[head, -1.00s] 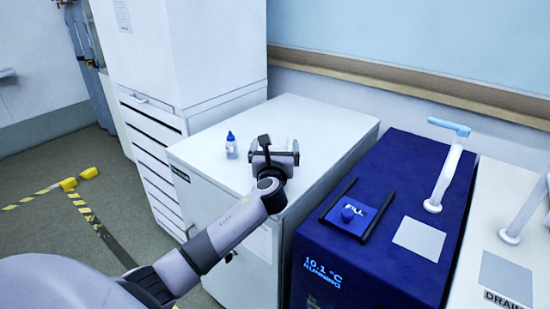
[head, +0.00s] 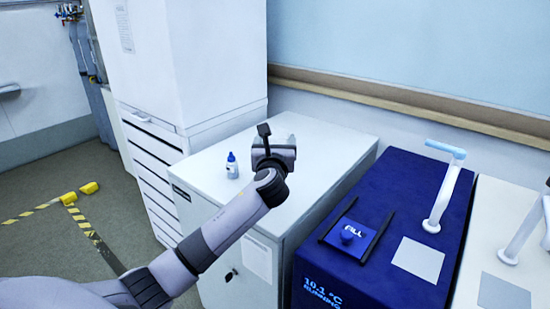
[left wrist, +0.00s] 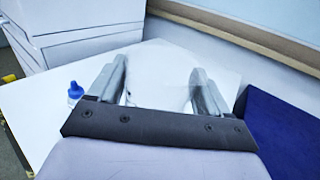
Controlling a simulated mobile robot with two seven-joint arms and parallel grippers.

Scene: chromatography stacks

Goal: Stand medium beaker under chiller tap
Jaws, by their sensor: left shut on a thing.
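My left gripper (head: 283,142) is over the white cabinet top (head: 325,150). It is shut on a clear, pale thing that looks like the medium beaker (left wrist: 158,85), seen between the fingers in the left wrist view. The glass is faint, and I cannot tell its base's height above the cabinet. The blue chiller (head: 405,190) stands to the right, its display reading 10.1 °C RUNNING. Its white tap (head: 442,195) has a pale blue spout and rises beside a grey square plate (head: 418,258). My right gripper is not in view.
A blue-capped bottle (head: 232,167) stands on the cabinet, left of my gripper. A FILL panel (head: 350,236) with a blue knob and dark rails lies on the chiller. A white unit (head: 480,225) with another tap (head: 522,230) adjoins the chiller. A wall rail runs behind.

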